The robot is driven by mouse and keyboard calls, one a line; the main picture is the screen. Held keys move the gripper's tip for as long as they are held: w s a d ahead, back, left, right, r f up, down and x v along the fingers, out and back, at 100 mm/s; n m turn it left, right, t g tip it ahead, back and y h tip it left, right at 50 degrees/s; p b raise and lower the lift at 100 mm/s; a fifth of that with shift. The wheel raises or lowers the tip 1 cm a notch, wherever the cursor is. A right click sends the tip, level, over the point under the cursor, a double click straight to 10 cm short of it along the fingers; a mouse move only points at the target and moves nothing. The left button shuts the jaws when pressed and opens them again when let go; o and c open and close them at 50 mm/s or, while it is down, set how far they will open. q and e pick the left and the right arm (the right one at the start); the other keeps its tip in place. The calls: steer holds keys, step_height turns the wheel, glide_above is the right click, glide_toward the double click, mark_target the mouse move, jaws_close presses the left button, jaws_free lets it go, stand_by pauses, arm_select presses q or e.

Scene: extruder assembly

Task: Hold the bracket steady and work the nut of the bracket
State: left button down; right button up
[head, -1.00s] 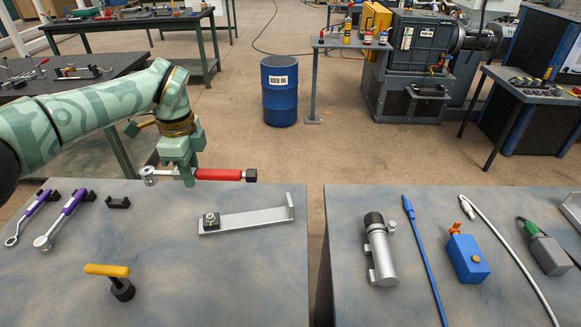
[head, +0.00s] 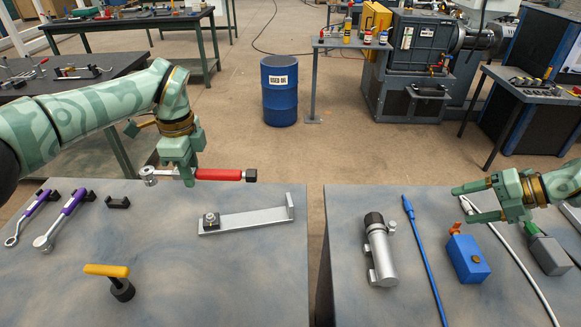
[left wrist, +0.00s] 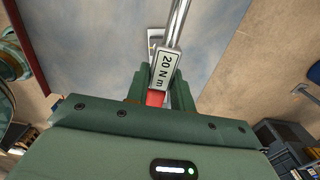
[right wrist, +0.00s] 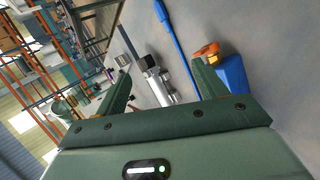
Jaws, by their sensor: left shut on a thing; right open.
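The bracket (head: 250,219) is a grey metal strip lying on the left table, with an upright end plate at its right end. The nut (head: 211,219) sits on a dark block at the bracket's left end. My left gripper (head: 188,176) is shut on a torque wrench (head: 218,175) with a red handle, held in the air behind and left of the bracket. Its "20 N m" label (left wrist: 165,68) shows in the left wrist view. My right gripper (head: 462,203) is open and empty above the right table; its fingers also show in the right wrist view (right wrist: 160,92).
Purple-handled wrenches (head: 60,216) and a yellow-handled tool (head: 112,279) lie on the left table (head: 190,290). The right table (head: 345,215) holds a silver cylinder (head: 380,250), blue cable (head: 425,260) and blue box (head: 468,258). A gap separates the tables.

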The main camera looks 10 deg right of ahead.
steer(key=w+r+m+t+h, duration=0.1)
steer(key=w+r+m+t, duration=1.1)
steer(key=w+r, duration=0.5)
steer(key=w+d+m+t+h, duration=0.15)
steer(key=w+m+h, duration=0.3)
steer(key=m, duration=0.55)
steer(key=w+d+m+g+h, duration=0.1)
steer(key=w+d+m+h, duration=0.2)
steer(key=m+h, duration=0.5)
steer(key=w+a+f+m+g+y, duration=0.4)
steer(key=a+f+m, duration=0.4)
steer(key=m+g+y, duration=0.2)
steer(key=m+g, duration=0.7)
steer(key=g, duration=0.6)
glide_toward(290, 199)
steer(key=shift+a+t, duration=0.1)
steer(key=shift+t, duration=0.15)
steer(key=shift+s+f+h, duration=0.15)
steer(key=shift+f+h, duration=0.1)
step_height(290, 199, down, 11)
steer(key=shift+f, duration=0.25)
